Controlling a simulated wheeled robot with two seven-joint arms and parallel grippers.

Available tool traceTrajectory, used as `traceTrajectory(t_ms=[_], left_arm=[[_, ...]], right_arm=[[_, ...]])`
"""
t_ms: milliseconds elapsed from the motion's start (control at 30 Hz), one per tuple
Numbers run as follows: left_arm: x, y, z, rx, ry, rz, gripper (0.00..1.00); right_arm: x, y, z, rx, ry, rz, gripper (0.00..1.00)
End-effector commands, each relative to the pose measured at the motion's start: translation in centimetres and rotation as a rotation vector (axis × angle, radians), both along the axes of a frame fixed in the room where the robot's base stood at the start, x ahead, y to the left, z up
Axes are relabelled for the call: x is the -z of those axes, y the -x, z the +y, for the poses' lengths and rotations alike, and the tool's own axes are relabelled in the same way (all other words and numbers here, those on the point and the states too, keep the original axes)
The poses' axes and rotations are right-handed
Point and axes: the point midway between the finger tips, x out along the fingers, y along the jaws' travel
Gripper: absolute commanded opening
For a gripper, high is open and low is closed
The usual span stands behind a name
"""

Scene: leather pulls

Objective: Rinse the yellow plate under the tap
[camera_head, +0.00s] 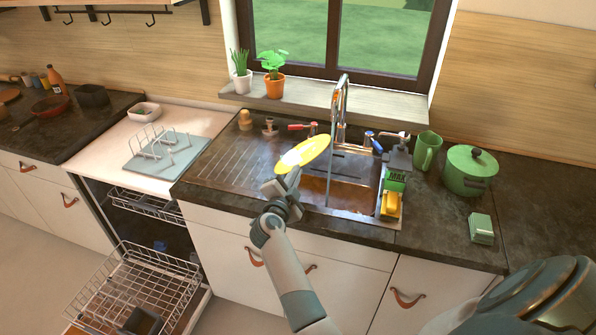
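The yellow plate (302,154) is held tilted above the left part of the sink (350,196). The chrome tap (341,108) stands behind the sink. A thin stream of water (329,178) seems to fall from it into the basin. The stream passes close to the plate's right edge; I cannot tell whether it touches the plate.
The dishwasher rack (135,290) is pulled out at lower left. A dish rack (165,148) stands on the white counter. The ribbed drainboard is mostly clear.

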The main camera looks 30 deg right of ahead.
Motion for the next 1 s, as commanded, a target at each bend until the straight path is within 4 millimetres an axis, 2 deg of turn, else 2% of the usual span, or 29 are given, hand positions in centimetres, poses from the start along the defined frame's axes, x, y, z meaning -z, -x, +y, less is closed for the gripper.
traceTrajectory(t_ms=[33,300,1000], left_arm=[[-1.3,0.0,0.0,0.0,0.0,0.0,0.0],[-3.7,0.0,0.0,0.0,0.0,0.0,0.0],[-4.1,0.0,-0.1,0.0,0.001,-0.001,0.0]], right_arm=[[-0.7,-0.2,0.1,-0.001,0.027,0.027,0.0],[-0.4,-0.6,0.5,0.0,0.152,0.148,0.0],[0.0,-0.7,0.6,0.0,0.196,0.189,0.0]])
